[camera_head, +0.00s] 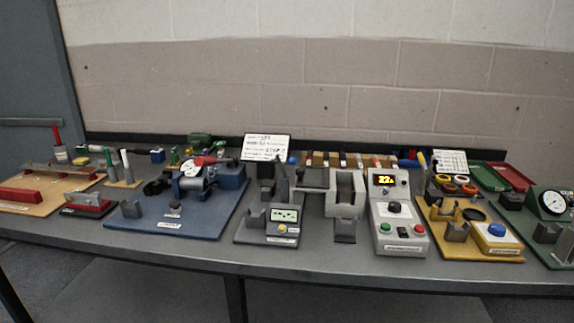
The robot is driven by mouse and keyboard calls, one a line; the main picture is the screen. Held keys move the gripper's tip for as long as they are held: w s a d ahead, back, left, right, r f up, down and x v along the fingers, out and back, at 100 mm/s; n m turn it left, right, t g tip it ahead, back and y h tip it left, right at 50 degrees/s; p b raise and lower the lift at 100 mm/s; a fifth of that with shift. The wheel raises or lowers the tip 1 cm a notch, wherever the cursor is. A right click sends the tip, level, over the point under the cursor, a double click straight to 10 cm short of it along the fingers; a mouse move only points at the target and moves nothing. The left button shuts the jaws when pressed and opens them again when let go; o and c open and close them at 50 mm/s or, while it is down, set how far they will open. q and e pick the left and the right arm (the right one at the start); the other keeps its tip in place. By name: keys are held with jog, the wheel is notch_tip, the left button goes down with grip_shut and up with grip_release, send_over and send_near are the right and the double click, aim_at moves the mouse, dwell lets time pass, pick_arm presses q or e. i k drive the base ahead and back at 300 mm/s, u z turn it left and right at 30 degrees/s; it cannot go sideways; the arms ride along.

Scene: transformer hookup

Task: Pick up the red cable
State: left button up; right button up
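I cannot make out a thing that is clearly a red cable. A row of small coloured pieces stands at the back centre, and a small red piece (376,162) is near its right end; it is too small to tell whether it is a cable. A red elongated piece (206,160) shows at the back of the blue board (150,222), and I cannot tell what it is. Neither of my grippers can be made out in this view.
A long grey table (330,264) is crowded with stations. A grey control box (396,238) with a lit yellow display stands right of centre. A yellow board (470,246) with a blue button is to its right. A tan board (45,203) lies far left. A strip along the front edge is clear.

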aim_at(310, 153)
jog(key=u, duration=0.95)
jog(key=i, duration=0.95)
jog(key=z, duration=1.3)
